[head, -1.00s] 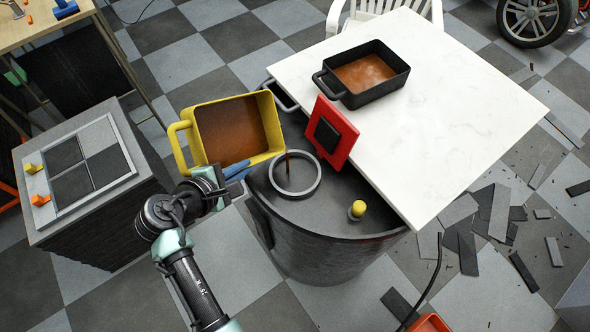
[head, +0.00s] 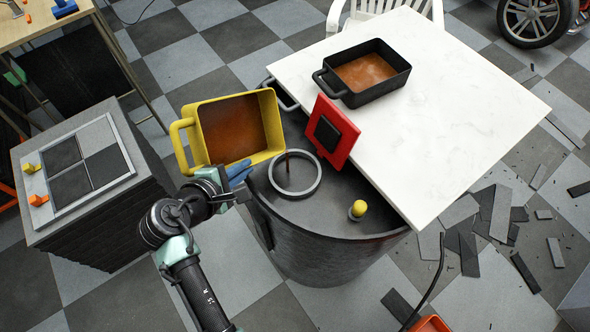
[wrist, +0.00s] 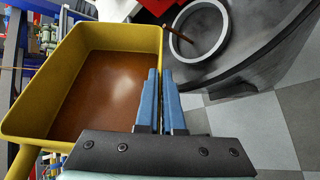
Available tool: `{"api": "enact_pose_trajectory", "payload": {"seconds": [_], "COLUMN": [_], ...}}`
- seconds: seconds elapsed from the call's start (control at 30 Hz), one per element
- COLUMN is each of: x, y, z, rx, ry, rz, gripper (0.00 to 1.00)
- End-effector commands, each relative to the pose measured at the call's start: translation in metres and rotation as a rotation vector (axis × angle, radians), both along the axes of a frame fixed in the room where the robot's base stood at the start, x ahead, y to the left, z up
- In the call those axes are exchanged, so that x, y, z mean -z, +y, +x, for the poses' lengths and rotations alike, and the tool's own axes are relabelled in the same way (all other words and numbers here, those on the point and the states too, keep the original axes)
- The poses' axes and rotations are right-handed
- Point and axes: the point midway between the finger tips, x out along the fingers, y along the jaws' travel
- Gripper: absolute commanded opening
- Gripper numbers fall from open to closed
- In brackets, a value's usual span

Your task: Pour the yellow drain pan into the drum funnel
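The yellow drain pan (head: 187,104) is tilted toward the drum at its right, with brown liquid inside. It also fills the left of the wrist view (wrist: 22,112). A thin brown stream (head: 288,165) falls from its lower right corner into the grey ring of the drum funnel (head: 319,177). The ring also shows at the top of the wrist view (wrist: 227,30). The funnel sits on top of the dark drum (head: 312,255). My gripper (wrist: 161,85) has its blue fingers close together at the pan's near wall, apparently pinching its rim.
A red square plate (head: 340,150) with a black block stands beside the funnel. A yellow knob (head: 357,209) is on the drum top. A white table (head: 470,120) holds a black pan (head: 380,92) with brown liquid. A grey block cabinet (head: 85,225) stands left.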

Motion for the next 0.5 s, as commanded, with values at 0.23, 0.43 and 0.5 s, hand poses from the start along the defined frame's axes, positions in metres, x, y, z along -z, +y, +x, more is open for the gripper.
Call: {"api": "enact_pose_trajectory", "payload": {"seconds": [0.23, 0.43, 0.5], "x": [0.0008, 0.0018, 0.0022], "y": [-0.0012, -0.002, -0.0025], "z": [0.0003, -0.0004, -0.0006], "rx": [-0.001, -0.001, -0.001], "ry": [-0.016, -0.027, -0.03], "rz": [0.023, 0.04, 0.046], "gripper": [0.0, 0.0, 0.0]}}
